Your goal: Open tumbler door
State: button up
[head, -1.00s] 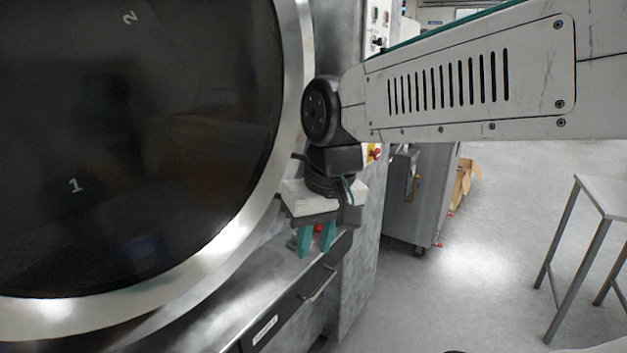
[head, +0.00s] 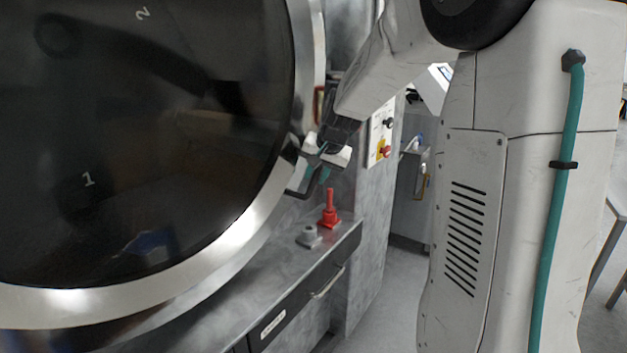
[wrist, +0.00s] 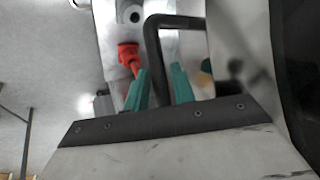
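The tumbler door (head: 150,130) fills the left of the head view, a large round dark glass in a shiny metal ring. It looks closed. Its black bracket-shaped handle (head: 296,193) is at the ring's right edge, partly hidden by my gripper (head: 318,175). In the wrist view, the handle (wrist: 153,50) rises beyond my gripper (wrist: 160,70). One handle bar runs down in line with the gap between the two green fingers. The fingers are apart, with a gap showing beside the bar. I cannot tell whether they touch it.
A red lever (head: 329,212) and a grey fitting (head: 309,237) stand on the metal ledge (head: 255,275) below the handle. A control panel (head: 381,135) with a red button is to the right. Open floor (head: 385,290) lies beyond the ledge.

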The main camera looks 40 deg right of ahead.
jog(key=shift+x, duration=1.3)
jog(key=shift+a, duration=0.1)
grip_shut()
jog(key=shift+s, duration=0.1)
